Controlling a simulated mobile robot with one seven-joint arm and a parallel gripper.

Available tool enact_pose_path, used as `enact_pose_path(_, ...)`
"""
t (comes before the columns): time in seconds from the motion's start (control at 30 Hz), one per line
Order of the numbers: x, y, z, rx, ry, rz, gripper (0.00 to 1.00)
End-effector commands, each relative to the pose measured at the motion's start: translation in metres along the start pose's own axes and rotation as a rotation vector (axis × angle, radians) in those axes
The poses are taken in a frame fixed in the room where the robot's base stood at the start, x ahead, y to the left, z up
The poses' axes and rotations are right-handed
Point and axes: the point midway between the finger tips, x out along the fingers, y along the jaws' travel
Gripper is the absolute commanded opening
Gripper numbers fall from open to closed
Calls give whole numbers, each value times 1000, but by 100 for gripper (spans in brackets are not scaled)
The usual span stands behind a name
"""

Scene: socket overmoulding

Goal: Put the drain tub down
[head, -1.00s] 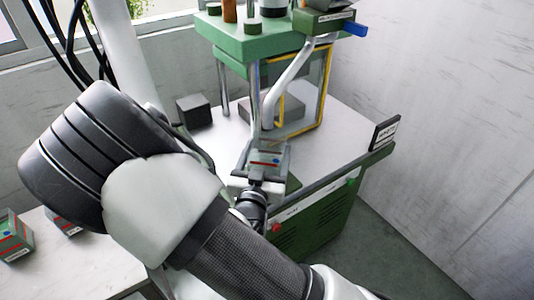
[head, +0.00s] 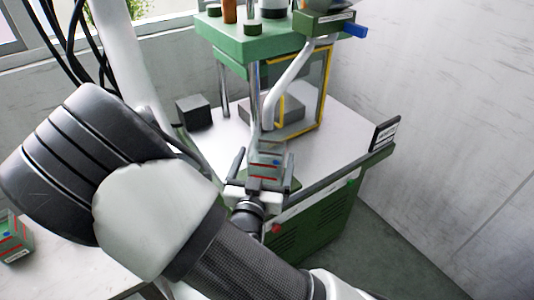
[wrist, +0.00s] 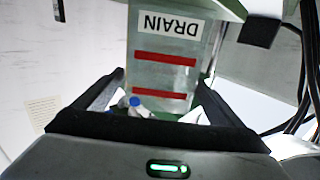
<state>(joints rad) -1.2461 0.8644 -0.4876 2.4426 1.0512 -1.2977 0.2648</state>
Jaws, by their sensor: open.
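The drain tub (head: 268,163) is a grey, see-through box with red stripes, at the front of the green machine's pale table top. In the wrist view the tub (wrist: 165,62) fills the upper middle, with its DRAIN label upside down and two red bands. My gripper (head: 265,157) is open, with one dark finger to either side of the tub. In the wrist view my gripper (wrist: 160,88) also has its fingers spread, with gaps showing beside the tub. The tub's underside is not clearly visible.
The green machine (head: 250,52) stands behind the tub, with posts, a bent pale pipe (head: 284,80) and a yellow-edged guard (head: 322,98). A dark block (head: 193,112) sits at the left of the table top. Another striped tub (head: 14,240) is at far left.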

Motion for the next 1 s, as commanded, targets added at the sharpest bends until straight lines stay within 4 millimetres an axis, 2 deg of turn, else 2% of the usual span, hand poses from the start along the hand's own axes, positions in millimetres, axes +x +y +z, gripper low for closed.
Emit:
enact_pose_path(0.1,-29,-1,1,0,-2,-4,90)
enact_pose_path(0.3,-69,0,1,-2,-2,-4,90)
enact_pose_path(0.5,-91,0,-1,-1,-1,-2,90)
enact_pose_path(0.67,-95,0,0,0,-1,1,90)
enact_pose_path(0.77,-90,1,5,24,-48,12,90)
enact_pose_path(0.87,-77,-1,19,99,-196,35,90)
enact_pose_path(1.0,-61,-18,32,256,-498,16,90)
